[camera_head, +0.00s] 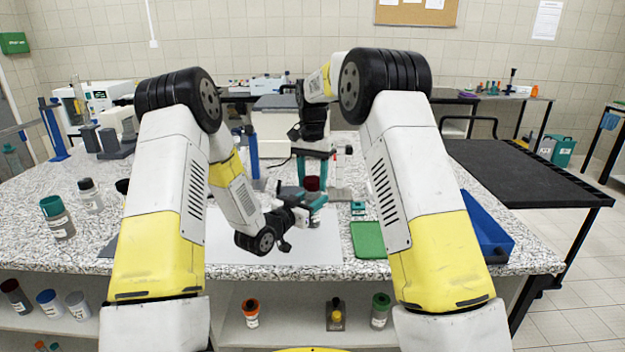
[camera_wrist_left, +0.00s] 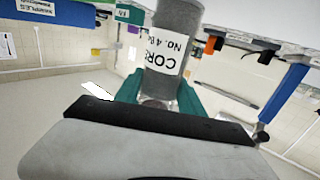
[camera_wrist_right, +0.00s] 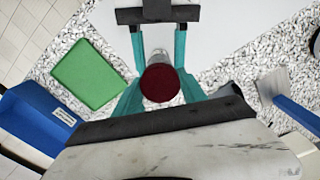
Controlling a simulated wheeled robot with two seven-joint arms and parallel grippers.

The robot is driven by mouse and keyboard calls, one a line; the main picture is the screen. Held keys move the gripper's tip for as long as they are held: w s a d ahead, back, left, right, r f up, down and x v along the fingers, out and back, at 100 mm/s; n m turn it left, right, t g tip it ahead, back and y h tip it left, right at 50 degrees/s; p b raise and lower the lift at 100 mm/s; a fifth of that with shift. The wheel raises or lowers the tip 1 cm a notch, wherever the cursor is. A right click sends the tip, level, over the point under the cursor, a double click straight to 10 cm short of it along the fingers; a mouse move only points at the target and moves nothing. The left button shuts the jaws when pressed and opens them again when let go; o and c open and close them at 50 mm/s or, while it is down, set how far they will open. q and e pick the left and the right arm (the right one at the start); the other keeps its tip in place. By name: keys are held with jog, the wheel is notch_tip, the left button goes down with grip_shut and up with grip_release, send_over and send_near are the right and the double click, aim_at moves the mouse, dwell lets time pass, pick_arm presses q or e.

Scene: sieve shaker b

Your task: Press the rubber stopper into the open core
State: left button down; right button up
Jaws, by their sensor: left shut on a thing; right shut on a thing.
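The dark red rubber stopper (camera_head: 312,184) is between the teal fingers of my right gripper (camera_head: 313,172), which points down at the middle of the bench. The stopper shows end-on in the right wrist view (camera_wrist_right: 160,83). My left gripper (camera_head: 308,200) reaches in from the left, just below it. In the left wrist view its teal fingers are shut on a grey cylinder labelled CORE (camera_wrist_left: 172,50). In the right wrist view the left gripper's fingers reach toward the space beneath the stopper. The core is mostly hidden in the head view. I cannot tell how deep the stopper sits.
A green tray (camera_head: 370,240) and a blue bin (camera_head: 487,232) lie to the right. A white sheet (camera_head: 285,246) covers the bench below the grippers. Bottles (camera_head: 57,218) stand at the left.

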aim_at(313, 179)
jog(key=shift+f, duration=0.45)
jog(key=o, duration=1.4)
pick_arm(q)
jog(key=c, duration=0.6)
grip_release()
pick_arm(e)
notch_tip(313, 179, up, 12)
